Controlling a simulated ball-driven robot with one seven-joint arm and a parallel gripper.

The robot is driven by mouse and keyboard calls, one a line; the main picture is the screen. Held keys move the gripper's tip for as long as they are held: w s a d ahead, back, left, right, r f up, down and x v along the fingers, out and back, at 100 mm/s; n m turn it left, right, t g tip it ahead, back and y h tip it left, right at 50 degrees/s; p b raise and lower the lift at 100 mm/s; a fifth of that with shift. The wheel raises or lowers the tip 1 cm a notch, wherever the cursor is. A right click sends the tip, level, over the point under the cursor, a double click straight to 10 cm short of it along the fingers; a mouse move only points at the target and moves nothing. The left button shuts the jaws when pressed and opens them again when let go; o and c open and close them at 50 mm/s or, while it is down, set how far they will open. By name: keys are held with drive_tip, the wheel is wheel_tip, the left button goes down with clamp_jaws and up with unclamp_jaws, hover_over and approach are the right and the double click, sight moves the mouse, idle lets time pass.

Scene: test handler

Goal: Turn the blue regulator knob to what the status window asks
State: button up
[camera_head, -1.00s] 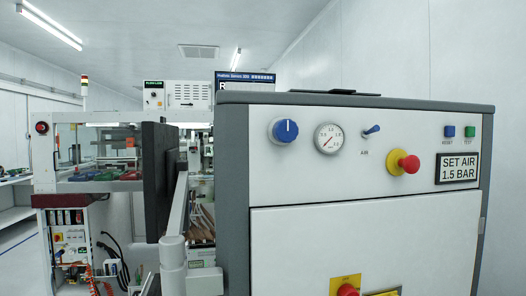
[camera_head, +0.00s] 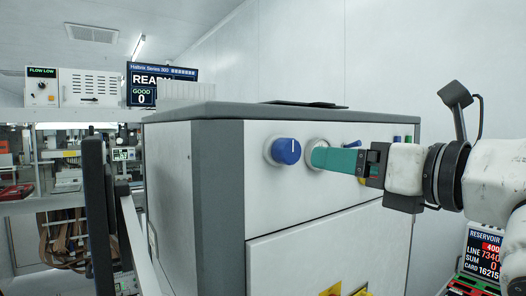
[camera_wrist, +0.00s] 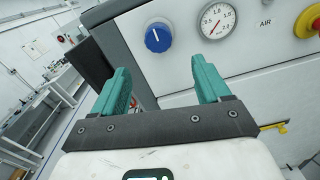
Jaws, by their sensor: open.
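The blue regulator knob (camera_head: 286,150) sits on the upper left of the white front panel, its white mark pointing about straight up. It also shows in the wrist view (camera_wrist: 158,38), ahead of the fingers. My gripper (camera_head: 318,157) is open and empty, its teal fingers to the right of the knob in the head view. In the wrist view my gripper (camera_wrist: 163,72) has its fingers spread apart below the knob, not around it. The gauge (camera_wrist: 217,20) right of the knob has its needle pointing lower left. The status window is out of sight now; earlier it read SET AIR 1.5 BAR.
A blue-tipped toggle lever (camera_head: 352,144) stands right of the gauge. A red emergency stop (camera_wrist: 305,20) on a yellow base is farther right. A dark flat object (camera_head: 300,104) lies on the cabinet top. A dark upright panel (camera_head: 98,215) stands left of the cabinet.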

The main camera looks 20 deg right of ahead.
sight(293, 154)
drive_tip(key=p+x, duration=0.3)
drive_tip(key=x, duration=0.8)
drive_tip(key=shift+s+a+p, duration=0.1)
drive_tip(key=shift+p, duration=0.3)
drive_tip(key=c, duration=1)
drive_tip(key=shift+c, duration=0.2)
